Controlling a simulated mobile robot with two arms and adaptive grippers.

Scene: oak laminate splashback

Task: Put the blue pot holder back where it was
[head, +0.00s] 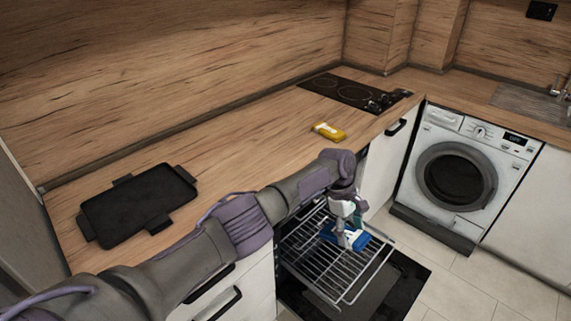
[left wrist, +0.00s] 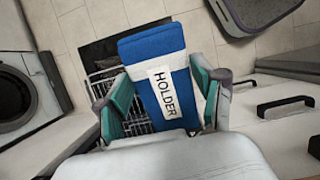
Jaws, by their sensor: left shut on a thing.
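The blue pot holder (head: 357,241) is in my left gripper (head: 347,229), over the pulled-out wire rack (head: 312,262) of the open oven. In the left wrist view the pot holder (left wrist: 152,44) is a blue pad with a white band and a label reading "HOLDER". The teal-lined fingers of my left gripper (left wrist: 160,100) are shut on its two sides. I cannot tell whether the pot holder touches the rack. My right gripper is not in view.
A yellow item (head: 329,131) lies on the counter near the black hob (head: 345,91). A black tray with handles (head: 138,205) lies on the counter at left. The oven door (head: 405,280) is down. A washing machine (head: 455,178) stands right.

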